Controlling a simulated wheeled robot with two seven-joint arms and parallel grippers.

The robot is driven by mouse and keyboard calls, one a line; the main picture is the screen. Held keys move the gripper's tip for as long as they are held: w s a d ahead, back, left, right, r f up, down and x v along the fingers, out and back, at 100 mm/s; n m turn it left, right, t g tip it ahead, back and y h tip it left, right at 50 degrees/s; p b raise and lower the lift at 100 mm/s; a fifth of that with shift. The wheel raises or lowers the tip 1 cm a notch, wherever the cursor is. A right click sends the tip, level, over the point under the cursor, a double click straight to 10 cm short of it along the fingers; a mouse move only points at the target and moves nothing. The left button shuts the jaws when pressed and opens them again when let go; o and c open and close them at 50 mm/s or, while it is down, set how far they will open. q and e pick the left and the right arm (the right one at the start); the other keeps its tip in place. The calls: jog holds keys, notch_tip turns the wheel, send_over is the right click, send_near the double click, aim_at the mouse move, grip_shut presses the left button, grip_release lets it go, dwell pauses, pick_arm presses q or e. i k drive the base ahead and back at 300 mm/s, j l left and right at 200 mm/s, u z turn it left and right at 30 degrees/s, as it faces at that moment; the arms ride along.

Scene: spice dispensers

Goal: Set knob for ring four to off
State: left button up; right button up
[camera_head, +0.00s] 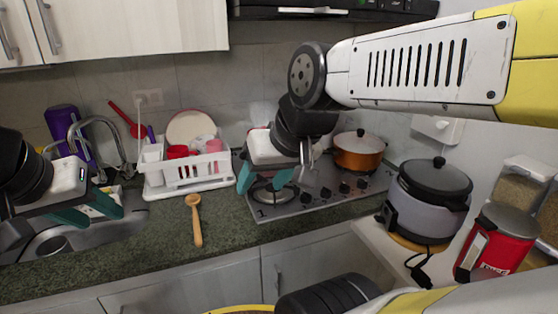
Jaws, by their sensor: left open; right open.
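The metal cooktop (304,208) is set in the dark counter, with a row of several dark knobs along its right front part. The leftmost knob (305,198) and the rightmost knob (361,183) are visible. I cannot tell which knob belongs to ring four, nor read any knob's setting. My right gripper (264,181) is open and empty over the left part of the cooktop, to the left of the knobs, near a front-left burner (272,194). My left gripper (90,212) is open over the sink at the left, far from the cooktop. The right gripper and arm hide part of the cooktop.
An orange lidded pot (358,156) stands at the cooktop's back right. A rice cooker (427,205) and a red canister (497,243) stand at the right. A range hood (330,8) hangs above.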

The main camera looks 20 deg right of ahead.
aim_at(362, 184)
jog(key=z, duration=1.5)
jog(key=i+u, duration=0.2)
jog(key=i+l+u, duration=0.15)
jog(key=i, duration=0.25)
